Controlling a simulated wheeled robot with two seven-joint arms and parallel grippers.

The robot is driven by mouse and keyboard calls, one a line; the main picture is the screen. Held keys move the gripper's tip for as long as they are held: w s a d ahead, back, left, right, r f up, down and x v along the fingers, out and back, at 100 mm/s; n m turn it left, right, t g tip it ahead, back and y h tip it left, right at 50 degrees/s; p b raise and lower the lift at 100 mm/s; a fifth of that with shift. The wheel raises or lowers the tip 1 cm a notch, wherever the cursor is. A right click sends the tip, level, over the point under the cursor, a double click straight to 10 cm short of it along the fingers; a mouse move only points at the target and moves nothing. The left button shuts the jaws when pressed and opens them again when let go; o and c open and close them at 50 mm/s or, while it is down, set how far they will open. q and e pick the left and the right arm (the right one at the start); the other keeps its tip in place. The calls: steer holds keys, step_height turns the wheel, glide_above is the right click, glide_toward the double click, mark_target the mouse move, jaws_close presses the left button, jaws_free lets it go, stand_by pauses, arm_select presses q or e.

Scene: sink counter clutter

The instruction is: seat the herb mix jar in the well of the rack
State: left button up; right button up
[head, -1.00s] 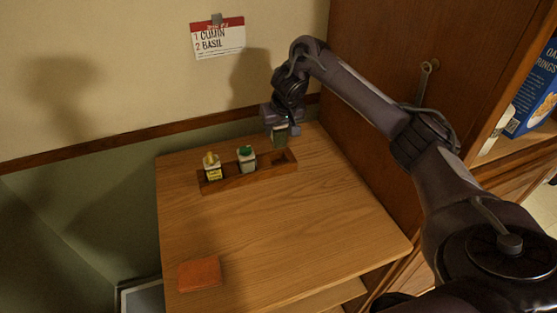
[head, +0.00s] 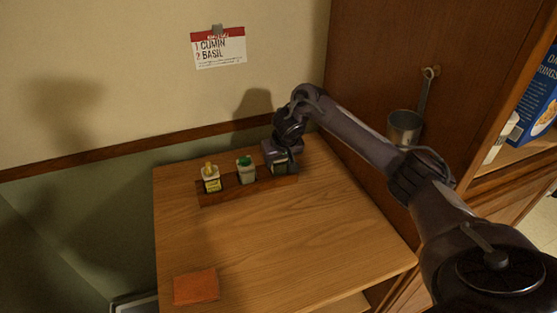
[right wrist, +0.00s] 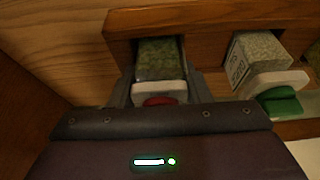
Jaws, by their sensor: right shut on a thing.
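The herb mix jar (right wrist: 160,62), with green flecked contents and a red-and-white lid, is between the fingers of my right gripper (head: 281,166). That gripper is shut on it, over the right end of the wooden rack (head: 250,190). In the right wrist view the jar's lower end is within the rack's end well; I cannot tell whether it touches the bottom. The gripper hides most of the jar in the head view. My left gripper is not in view.
A yellow-topped jar (head: 211,179) and a green-capped jar (head: 246,171) stand in the rack's other wells. An orange-brown block (head: 196,287) lies at the front left of the counter. The middle counter is clear. A metal cup-like utensil (head: 405,127) hangs on the cabinet side.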

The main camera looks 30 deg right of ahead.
steer(key=o, duration=1.1)
steer(key=shift+o, duration=0.2)
steer(key=shift+r, duration=0.4)
steer(key=p+v, duration=0.1)
steer(key=v, duration=0.5)
steer(key=shift+p, duration=0.4)
steer(key=shift+s+r+p, duration=0.3)
steer(key=shift+s+r, duration=0.05)
steer(key=shift+r, duration=0.05)
steer(key=shift+a, duration=0.1)
